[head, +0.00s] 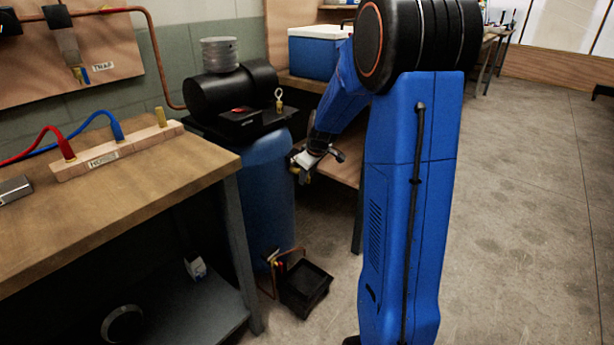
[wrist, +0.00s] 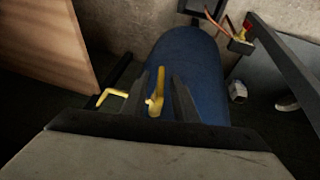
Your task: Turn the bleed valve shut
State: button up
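The bleed valve is a small yellow, brass-like fitting with a lever (wrist: 158,90) at the end of the blue tank (wrist: 190,65). In the wrist view the lever stands up between my gripper's (wrist: 161,98) two dark fingers, which are apart. I cannot tell whether either finger touches it. A bent yellow piece (wrist: 112,93) sticks out left of the left finger. In the head view my gripper (head: 301,165) is beside the right side of the blue tank (head: 268,190), and the valve is mostly hidden by it.
The wooden workbench (head: 130,195) with a hose manifold (head: 118,152) stands left of the tank. A black bin (head: 304,288) sits on the floor in front. A blue cooler (head: 315,55) stands on a shelf behind. The floor at right is clear.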

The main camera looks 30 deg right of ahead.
jog(key=shift+c, duration=0.4)
grip_shut()
jog(key=shift+d+y, duration=0.15)
jog(key=shift+y, duration=0.35)
jog(key=shift+g+y, duration=0.4)
jog(key=shift+y, duration=0.1)
jog(key=shift+o, duration=0.4)
grip_release()
